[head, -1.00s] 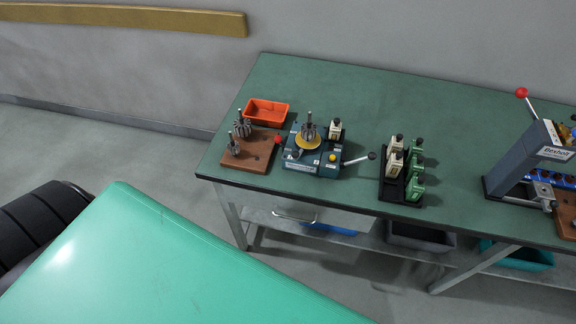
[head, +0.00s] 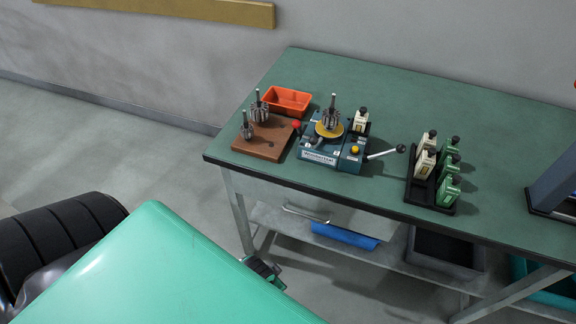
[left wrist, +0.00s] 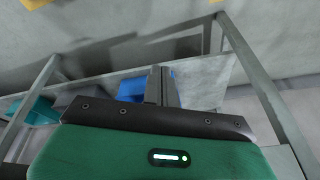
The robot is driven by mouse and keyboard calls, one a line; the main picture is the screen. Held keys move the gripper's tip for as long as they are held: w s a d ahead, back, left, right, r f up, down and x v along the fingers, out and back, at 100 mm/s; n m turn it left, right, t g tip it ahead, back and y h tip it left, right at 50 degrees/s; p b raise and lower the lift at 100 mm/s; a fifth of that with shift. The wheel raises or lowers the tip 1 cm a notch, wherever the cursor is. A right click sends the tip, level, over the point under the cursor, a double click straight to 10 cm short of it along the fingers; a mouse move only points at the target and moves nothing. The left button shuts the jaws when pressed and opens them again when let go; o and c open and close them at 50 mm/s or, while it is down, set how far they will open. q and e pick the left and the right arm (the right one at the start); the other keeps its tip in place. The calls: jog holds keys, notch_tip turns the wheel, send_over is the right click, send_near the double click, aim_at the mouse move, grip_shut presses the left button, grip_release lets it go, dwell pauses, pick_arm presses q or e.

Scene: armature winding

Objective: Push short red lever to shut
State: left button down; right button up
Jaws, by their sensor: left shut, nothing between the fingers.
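The winding machine (head: 333,150) stands near the left end of the green bench. Its short lever with a red knob (head: 296,125) sticks out at its left side. A longer lever with a dark knob (head: 400,148) sticks out at its right. An armature (head: 332,112) stands upright on its yellow disc. Part of my left gripper (head: 262,270) seems to show past my green body, low in front of the bench and well below the red knob. In the left wrist view its fingers (left wrist: 161,86) are together and empty; the lever is not seen there. My right gripper is in neither view.
A brown board (head: 263,140) with armatures and an orange bin (head: 287,101) lie left of the machine. A black rack (head: 434,190) of white and green units stands right. The bench's front edge (head: 300,188) and lower shelf (head: 380,262) lie near my left gripper.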

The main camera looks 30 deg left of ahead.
pick_arm(q)
jog(key=w+a+r+m+t+h+b, duration=0.1)
jog(key=w+a+r+m+t+h, duration=0.1)
jog(key=w+a+r+m+t, duration=0.2)
jog(key=w+a+r+m+t+h+b, duration=0.2)
jog(key=w+a+r+m+t, duration=0.3)
jog(key=r+m, duration=0.5)
jog(key=w+a+r+m+t+h+b, duration=0.2)
jog(key=w+a+r+m+t, duration=0.3)
jog(key=r, duration=0.7)
jog(key=shift+w+a+r+m+t+h, duration=0.3)
jog(key=shift+a+m+t+h, duration=0.25)
jog(key=shift+m, duration=0.65)
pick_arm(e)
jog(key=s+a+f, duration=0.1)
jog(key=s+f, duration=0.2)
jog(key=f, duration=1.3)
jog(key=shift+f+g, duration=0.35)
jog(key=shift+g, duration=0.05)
